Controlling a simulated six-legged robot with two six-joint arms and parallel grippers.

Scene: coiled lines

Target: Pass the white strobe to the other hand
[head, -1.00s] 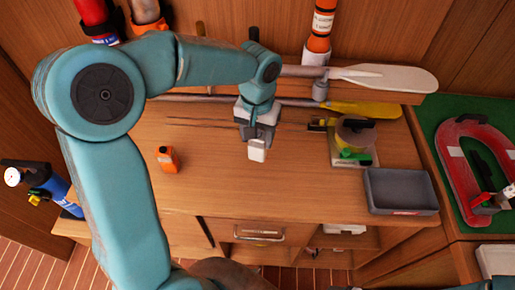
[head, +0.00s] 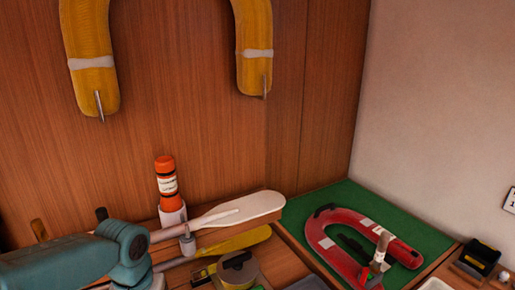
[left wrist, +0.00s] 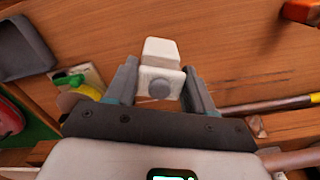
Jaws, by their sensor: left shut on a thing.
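The white strobe (left wrist: 161,50) is a small white block with a round grey end, seen in the left wrist view. My left gripper (left wrist: 160,76) has a finger on each side of the strobe and is shut on it, with the strobe standing out past the fingertips. In the head view only part of my left arm shows at the lower left; its gripper and the strobe are below the picture. My right gripper is in neither view.
The grey tray (left wrist: 22,45) is at the upper left of the left wrist view. A red horseshoe buoy (head: 345,262) lies on green matting (head: 345,205).

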